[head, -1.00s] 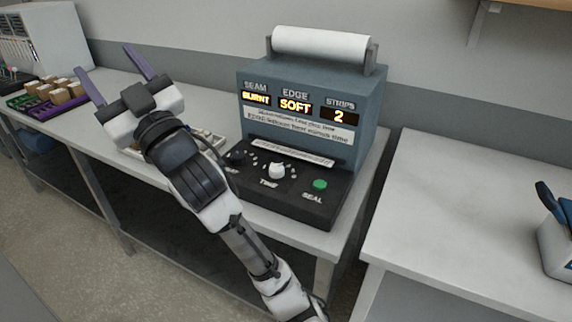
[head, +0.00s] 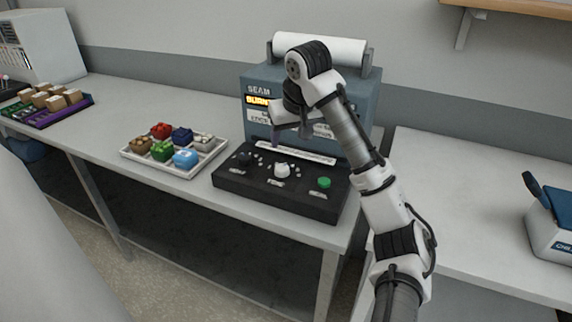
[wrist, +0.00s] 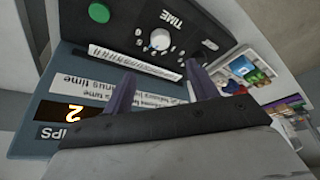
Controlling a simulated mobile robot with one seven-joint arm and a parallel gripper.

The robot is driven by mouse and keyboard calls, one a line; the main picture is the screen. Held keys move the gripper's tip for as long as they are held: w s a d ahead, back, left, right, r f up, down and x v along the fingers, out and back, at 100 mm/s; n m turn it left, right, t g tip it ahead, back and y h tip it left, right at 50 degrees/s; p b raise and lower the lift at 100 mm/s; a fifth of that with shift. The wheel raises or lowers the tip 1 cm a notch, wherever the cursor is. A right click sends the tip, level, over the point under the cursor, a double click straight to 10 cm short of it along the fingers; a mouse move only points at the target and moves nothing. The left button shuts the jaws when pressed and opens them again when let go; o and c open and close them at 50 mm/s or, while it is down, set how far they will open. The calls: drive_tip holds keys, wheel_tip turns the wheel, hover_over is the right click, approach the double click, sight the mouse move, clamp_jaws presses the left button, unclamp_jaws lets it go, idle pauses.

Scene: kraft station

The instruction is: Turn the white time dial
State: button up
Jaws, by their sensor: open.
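The white time dial (head: 282,171) sits in the middle of the black control panel (head: 232,179) on the blue-grey sealing machine (head: 365,100). It also shows in the wrist view (wrist: 160,39), beside the word TIME. My gripper (head: 290,137) is open and empty, above and behind the dial, in front of the machine's face. In the wrist view its two purple fingers (wrist: 160,74) are spread apart, with the dial beyond their tips and not between them. My arm hides much of the display in the head view.
A black knob (head: 245,158) is left of the dial and a green button (head: 324,183) right of it. A white tray (head: 190,176) of coloured items stands left of the machine. A purple tray (head: 62,117) with boxes is farther left. A blue-and-white container (head: 552,225) is at right.

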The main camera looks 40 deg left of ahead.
sight(282, 167)
drive_tip(key=p+x, duration=0.2)
drive_tip(key=x, duration=1.1)
drive_tip(key=shift+s+a, duration=0.1)
drive_tip(key=c, duration=1)
